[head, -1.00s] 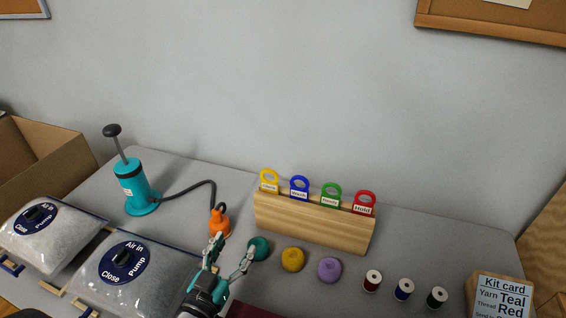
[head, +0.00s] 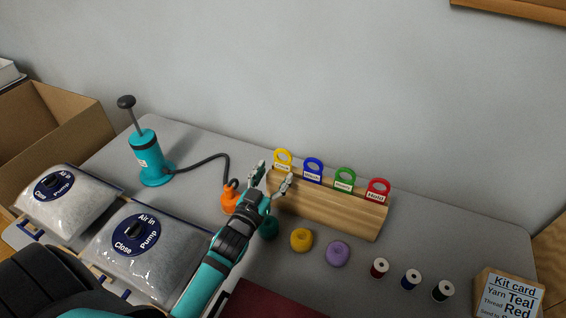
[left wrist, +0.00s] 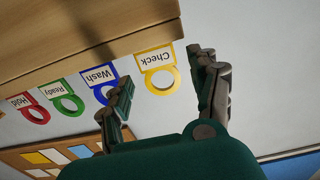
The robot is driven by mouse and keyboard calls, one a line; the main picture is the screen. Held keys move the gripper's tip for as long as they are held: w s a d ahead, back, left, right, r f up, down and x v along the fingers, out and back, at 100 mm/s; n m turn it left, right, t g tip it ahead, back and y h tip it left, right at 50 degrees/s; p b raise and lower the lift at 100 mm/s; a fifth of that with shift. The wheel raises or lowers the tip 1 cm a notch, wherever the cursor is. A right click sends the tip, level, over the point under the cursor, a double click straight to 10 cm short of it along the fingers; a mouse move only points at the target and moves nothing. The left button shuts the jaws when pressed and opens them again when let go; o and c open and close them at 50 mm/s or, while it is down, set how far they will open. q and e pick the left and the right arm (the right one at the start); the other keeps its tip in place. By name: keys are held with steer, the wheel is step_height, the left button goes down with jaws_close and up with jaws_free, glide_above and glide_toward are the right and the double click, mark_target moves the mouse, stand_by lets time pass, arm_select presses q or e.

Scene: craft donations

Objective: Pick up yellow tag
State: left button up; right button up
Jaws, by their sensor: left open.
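The yellow tag (head: 283,157) stands in the left end of the wooden tag holder (head: 330,207); in the left wrist view the yellow tag (left wrist: 157,70) reads "Check". My left gripper (head: 271,174) is open and empty beside the holder's left end, close to the yellow tag. In the left wrist view the fingers of my left gripper (left wrist: 162,88) spread on either side of the yellow ring, apart from it. Blue, green and red tags stand in a row to its right in the head view. My right gripper is not seen.
The blue tag (head: 313,167) is the yellow tag's closest neighbour. An orange pump nozzle (head: 229,199), a teal yarn ball (head: 269,227) and a yellow yarn ball (head: 301,239) lie near my left arm. A wall rises behind the table.

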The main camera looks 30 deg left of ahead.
mark_target(282, 165)
arm_select(q)
steer(key=shift+w+f+p, duration=0.15)
steer(key=shift+w+p, duration=0.1)
steer(key=shift+w, duration=1.15)
steer(key=shift+w+f+p, duration=0.1)
steer(key=shift+w+p, duration=0.15)
steer(key=shift+w, duration=1.1)
steer(key=shift+s, duration=0.1)
steer(key=shift+c, duration=0.4)
steer(key=c, duration=0.5)
steer(key=shift+c, duration=0.2)
